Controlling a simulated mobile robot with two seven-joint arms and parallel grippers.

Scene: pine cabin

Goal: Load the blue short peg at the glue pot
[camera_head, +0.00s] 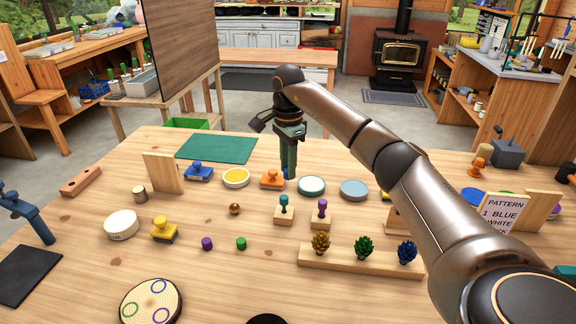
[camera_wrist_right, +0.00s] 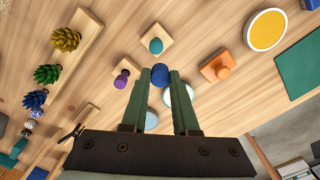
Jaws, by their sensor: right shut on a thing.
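My right gripper (camera_head: 288,174) points down over the middle of the table. It is shut on the blue short peg (camera_wrist_right: 160,75), which shows between the fingertips in the right wrist view. In the head view only a little blue of the peg (camera_head: 285,173) shows beside the fingers. I cannot tell which round pot is the glue pot. My left gripper is not in view.
An orange stamp (camera_head: 271,180) and a yellow pot (camera_head: 236,177) stand left of the gripper. Two wooden blocks hold a teal peg (camera_head: 284,203) and a purple peg (camera_head: 322,208). Coloured cones stand on a rail (camera_head: 361,262).

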